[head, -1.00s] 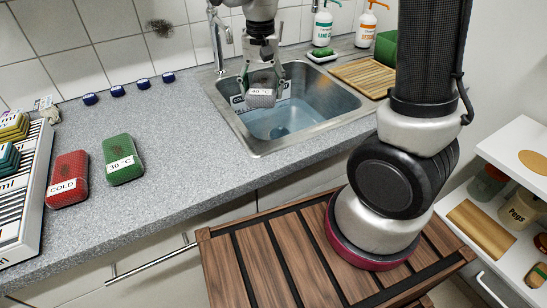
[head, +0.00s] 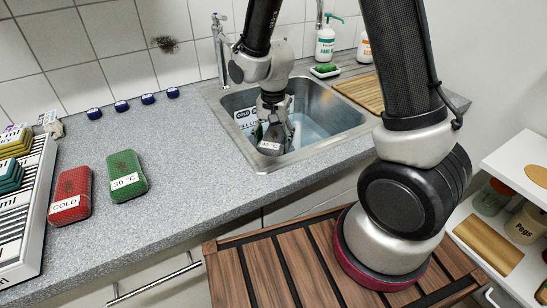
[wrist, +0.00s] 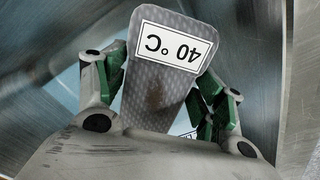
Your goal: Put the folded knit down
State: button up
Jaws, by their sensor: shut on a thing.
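The folded knit (head: 271,144) is grey with a white "40 °C" label. In the wrist view the knit (wrist: 157,85) has a brownish stain below its label, which appears upside down. My gripper (head: 274,130) is shut on the knit, with green-padded fingers on both sides of it. The gripper and knit are inside the metal sink (head: 347,116), near its front wall. Whether the knit touches the water or the sink bottom cannot be told.
A red "COLD" knit (head: 71,190) and a green "30 °C" knit (head: 125,170) lie on the grey counter to the left. Several blue caps (head: 121,106) line the wall. A wooden board (head: 360,92) is right of the sink. The counter between is clear.

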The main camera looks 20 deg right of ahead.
notch_tip(320, 180, down, 7)
jog(key=shift+r, duration=0.1)
dwell(0.4)
jog(key=shift+f, duration=0.6)
jog(key=o, duration=1)
jog(key=shift+o, duration=0.2)
